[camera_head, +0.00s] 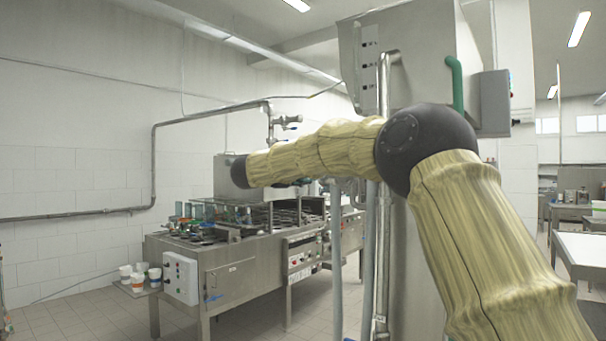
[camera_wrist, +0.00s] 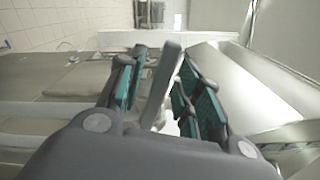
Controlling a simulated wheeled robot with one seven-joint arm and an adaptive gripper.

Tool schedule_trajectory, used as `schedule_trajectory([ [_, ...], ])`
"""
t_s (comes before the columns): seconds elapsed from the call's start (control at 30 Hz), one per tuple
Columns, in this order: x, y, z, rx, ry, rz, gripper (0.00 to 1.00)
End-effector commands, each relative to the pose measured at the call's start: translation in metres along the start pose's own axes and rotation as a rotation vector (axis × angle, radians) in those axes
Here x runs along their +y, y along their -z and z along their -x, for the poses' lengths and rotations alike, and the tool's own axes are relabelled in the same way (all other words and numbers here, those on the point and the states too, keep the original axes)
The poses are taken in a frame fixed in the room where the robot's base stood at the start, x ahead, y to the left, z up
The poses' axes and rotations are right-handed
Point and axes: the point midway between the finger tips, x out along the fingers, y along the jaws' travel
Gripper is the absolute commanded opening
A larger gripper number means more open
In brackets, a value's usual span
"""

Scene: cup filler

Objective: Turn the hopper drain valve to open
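In the wrist view, my gripper (camera_wrist: 160,95) is open, with its two teal-padded fingers spread apart. A flat grey lever (camera_wrist: 166,75), which looks like the valve handle, stands tilted between the fingers. It is closer to the right finger, and I cannot tell whether it touches. Where the lever joins the valve is hidden. In the head view my arm reaches left across the filling machine, and my gripper does not show clearly there. A grey metal tank (camera_head: 227,180), perhaps the hopper, shows behind the end of my arm.
The steel filling machine (camera_head: 250,270) stands below my arm. Vertical pipes (camera_head: 383,250) and a large grey cabinet (camera_head: 432,50) are close to my arm. A wall pipe (camera_head: 153,160) runs at the left. Several white cups (camera_head: 137,280) stand on a low shelf.

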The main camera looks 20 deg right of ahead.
Motion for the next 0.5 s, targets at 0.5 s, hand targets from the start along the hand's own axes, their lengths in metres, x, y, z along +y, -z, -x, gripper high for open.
schedule_trajectory([
  [0.5,-0.001,0.0,0.05,-0.002,0.0,0.002,0.35],
])
